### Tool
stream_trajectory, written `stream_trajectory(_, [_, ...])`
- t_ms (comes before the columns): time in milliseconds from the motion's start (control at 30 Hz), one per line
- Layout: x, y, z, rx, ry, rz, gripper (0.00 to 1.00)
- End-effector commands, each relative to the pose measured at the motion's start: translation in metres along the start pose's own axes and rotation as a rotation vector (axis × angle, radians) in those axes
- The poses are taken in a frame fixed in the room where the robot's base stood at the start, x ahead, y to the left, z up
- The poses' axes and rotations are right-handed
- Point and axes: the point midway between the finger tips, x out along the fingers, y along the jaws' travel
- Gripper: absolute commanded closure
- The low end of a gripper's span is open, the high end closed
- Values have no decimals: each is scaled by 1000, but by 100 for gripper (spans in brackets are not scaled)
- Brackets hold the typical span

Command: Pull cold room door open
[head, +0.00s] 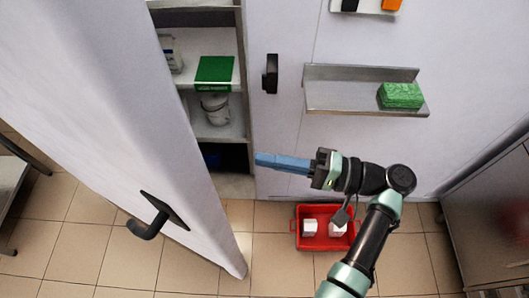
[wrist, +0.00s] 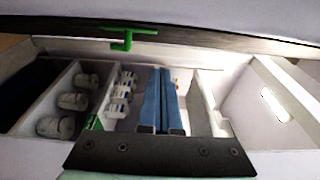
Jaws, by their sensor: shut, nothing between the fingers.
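The cold room door (head: 110,120) stands partly open at the left in the head view, swung out from the opening. Its black lever handle (head: 158,216) is on the outer face, well to the left of and nearer than my gripper. My gripper (head: 257,159) has its blue fingers together, empty, pointing left at the right edge of the opening, apart from the handle. In the wrist view the shut fingers (wrist: 160,72) point toward the shelves inside. The black catch (head: 271,74) is on the wall right of the opening.
Shelves inside hold a green box (head: 214,72) and white tubs (head: 215,108). A red crate (head: 298,238) with white boxes sits on the floor below my arm. A steel wall shelf (head: 340,98) carries a green block (head: 401,95). Tiled floor between door and crate is clear.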

Motion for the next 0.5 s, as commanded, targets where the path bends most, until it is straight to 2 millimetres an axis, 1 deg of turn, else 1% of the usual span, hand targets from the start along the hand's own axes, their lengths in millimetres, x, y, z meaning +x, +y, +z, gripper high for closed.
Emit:
stream_trajectory(33, [12,-4,1,2,-5,1,100])
stream_trajectory(100, [27,-4,1,3,-5,1,100])
stream_trajectory(333, [77,-4,1,2,-3,2,100])
stream_trajectory(500, [82,-4,23,1,1,2,100])
